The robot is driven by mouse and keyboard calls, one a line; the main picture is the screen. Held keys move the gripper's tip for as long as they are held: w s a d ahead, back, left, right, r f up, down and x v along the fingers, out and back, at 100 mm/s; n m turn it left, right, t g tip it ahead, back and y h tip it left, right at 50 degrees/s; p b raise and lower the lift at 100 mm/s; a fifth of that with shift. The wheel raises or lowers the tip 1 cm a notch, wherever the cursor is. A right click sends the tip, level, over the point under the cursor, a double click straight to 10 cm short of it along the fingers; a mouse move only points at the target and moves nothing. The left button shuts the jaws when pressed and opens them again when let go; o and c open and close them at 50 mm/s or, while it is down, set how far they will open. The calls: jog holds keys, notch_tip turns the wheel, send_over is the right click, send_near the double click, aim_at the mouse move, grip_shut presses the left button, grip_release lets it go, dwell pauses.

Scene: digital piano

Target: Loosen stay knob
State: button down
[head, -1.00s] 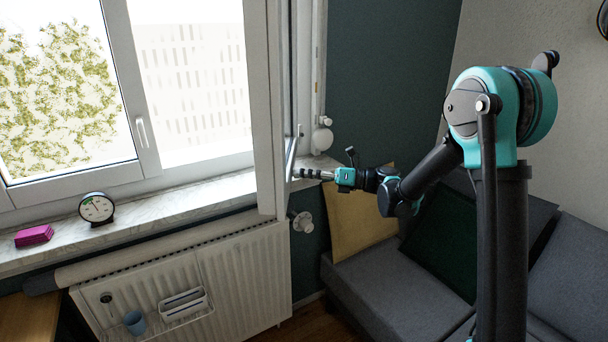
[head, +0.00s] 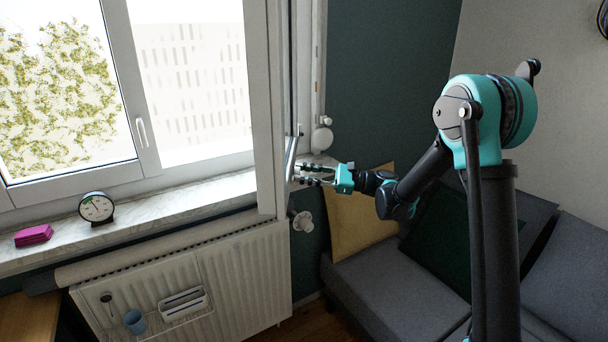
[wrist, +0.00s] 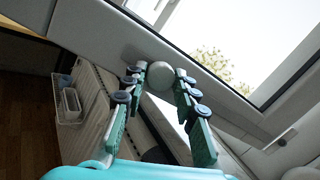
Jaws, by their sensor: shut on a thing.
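The stay knob, a round pale grey knob (wrist: 159,77), sits on the window frame (wrist: 216,103) in the wrist view. My gripper (wrist: 160,82) has its teal fingers with dark round pads on both sides of the knob, shut on it. In the head view my gripper (head: 312,175) reaches left to the edge of the open window sash (head: 266,110); its two fingers show one above the other. The knob is not clear in the head view. A slim metallic bar (head: 292,155) stands on the sash edge at the fingertips.
A white radiator (head: 240,275) stands below the sill (head: 165,208), with a radiator valve (head: 303,222) under my gripper. A clock (head: 96,208) and pink block (head: 34,235) sit on the sill. A grey sofa (head: 385,300) with a yellow cushion (head: 350,225) lies below my arm.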

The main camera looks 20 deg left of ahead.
jog(key=shift+w+n+g+h, duration=0.1)
jog(key=shift+n+g+h, duration=0.25)
jog(key=shift+n, duration=3.3)
jog(key=shift+n+g+h, duration=0.25)
jog(key=shift+n+g, duration=0.2)
jog(key=shift+n, duration=3.15)
jog(key=shift+w+n+g+h, duration=0.1)
jog(key=shift+n+g+h, duration=0.25)
jog(key=shift+n, duration=3.3)
jog(key=shift+s, duration=0.1)
jog(key=c, duration=1.2)
grip_release()
